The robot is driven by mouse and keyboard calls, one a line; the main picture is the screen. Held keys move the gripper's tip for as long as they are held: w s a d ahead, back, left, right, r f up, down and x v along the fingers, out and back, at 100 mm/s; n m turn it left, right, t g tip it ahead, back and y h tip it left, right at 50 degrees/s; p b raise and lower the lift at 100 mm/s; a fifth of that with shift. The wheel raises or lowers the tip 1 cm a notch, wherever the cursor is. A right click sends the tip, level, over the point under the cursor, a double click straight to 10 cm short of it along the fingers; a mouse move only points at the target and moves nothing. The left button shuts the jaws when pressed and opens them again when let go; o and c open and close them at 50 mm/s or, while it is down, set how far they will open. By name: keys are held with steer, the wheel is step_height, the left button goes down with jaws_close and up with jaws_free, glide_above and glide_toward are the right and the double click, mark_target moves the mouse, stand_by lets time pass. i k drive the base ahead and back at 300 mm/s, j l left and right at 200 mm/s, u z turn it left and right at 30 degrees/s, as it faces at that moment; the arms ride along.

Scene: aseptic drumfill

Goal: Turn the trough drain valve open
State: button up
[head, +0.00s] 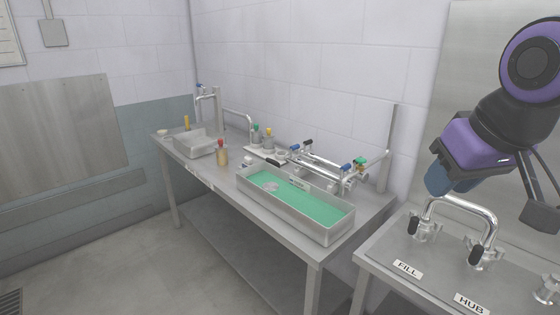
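The trough (318,228) is a long metal basin on the steel table, holding green liquid with a small pale patch in it. Behind it runs a chrome pipe assembly (325,168) with a green-handled valve (360,161) and blue-handled valves, one at its right end (345,168) and one at its left (307,143). No label tells which is the drain valve. My gripper (450,182) hangs at the upper right, above the FILL and HUB pipe and apart from the trough. Its dark blue fingers are seen from an angle that hides any gap.
The right bench has a bent chrome pipe (462,204) with black handles over the FILL (408,269) and HUB (471,303) labels. Bottles (268,140) stand in a white rack. The front floor is clear.

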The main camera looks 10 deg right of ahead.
mark_target(271, 160)
steer(key=i+j+z, duration=0.15)
steer(key=z, duration=0.25)
steer(key=i+j+z, duration=0.1)
steer(key=z, duration=0.35)
steer(key=i+j+z, duration=0.15)
steer(key=j, duration=0.35)
steer(key=i+j+z, duration=0.2)
steer(key=j, duration=0.3)
steer(key=j+z, duration=0.15)
steer(key=j, duration=0.4)
steer(key=i+j+z, duration=0.2)
steer(key=j, duration=0.35)
steer(key=i+j, duration=0.1)
steer(key=j, duration=2.1)
steer(key=i, duration=0.05)
